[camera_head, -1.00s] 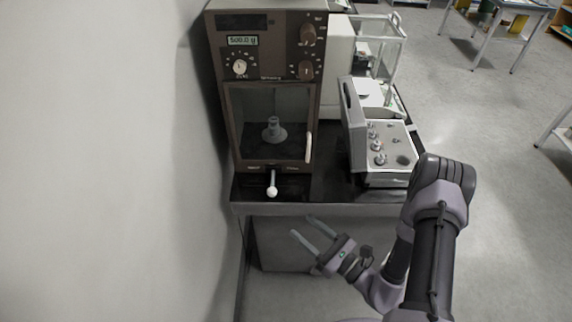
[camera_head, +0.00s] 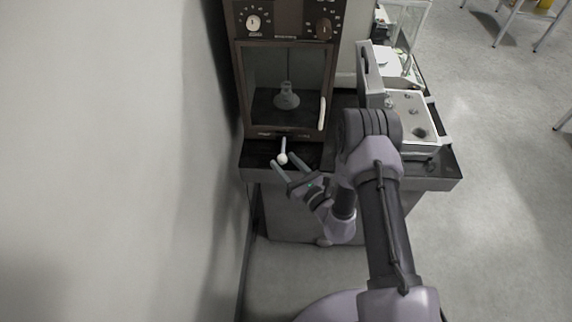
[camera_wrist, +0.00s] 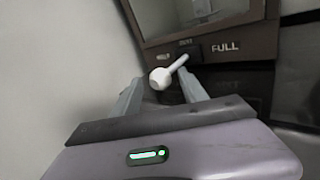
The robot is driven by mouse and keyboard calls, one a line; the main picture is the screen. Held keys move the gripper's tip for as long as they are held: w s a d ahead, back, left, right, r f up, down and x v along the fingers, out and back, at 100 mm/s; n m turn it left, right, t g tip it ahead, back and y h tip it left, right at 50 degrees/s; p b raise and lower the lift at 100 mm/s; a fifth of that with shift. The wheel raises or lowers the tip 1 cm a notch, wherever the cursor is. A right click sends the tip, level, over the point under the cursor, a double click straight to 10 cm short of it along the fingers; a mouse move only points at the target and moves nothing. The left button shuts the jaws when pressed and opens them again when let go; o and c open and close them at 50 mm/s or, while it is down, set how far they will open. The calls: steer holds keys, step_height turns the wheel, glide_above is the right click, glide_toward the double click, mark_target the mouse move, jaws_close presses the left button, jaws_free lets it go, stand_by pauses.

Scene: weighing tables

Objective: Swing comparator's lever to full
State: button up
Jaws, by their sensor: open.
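The comparator (camera_head: 239,95) is a tall brown cabinet with a glass-fronted chamber, at the back of the dark table. Its lever (camera_head: 282,158) is a short white stick with a round knob, sticking out from the lower front. In the wrist view the lever (camera_wrist: 163,77) points toward me, with "FULL" lettering (camera_wrist: 226,47) to the right of its base and another, blurred label to its left. My gripper (camera_head: 284,162) is open at the table's front edge. In the wrist view its two fingers (camera_wrist: 163,92) stand on either side of the knob, with no clear contact visible.
A grey weight (camera_head: 286,97) stands inside the chamber. A box of small weights (camera_head: 409,112) with a raised lid sits to the right on the table (camera_head: 440,172). A wall (camera_head: 110,150) runs close along the left. Open floor lies to the right.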

jaws_close()
stand_by(1.4)
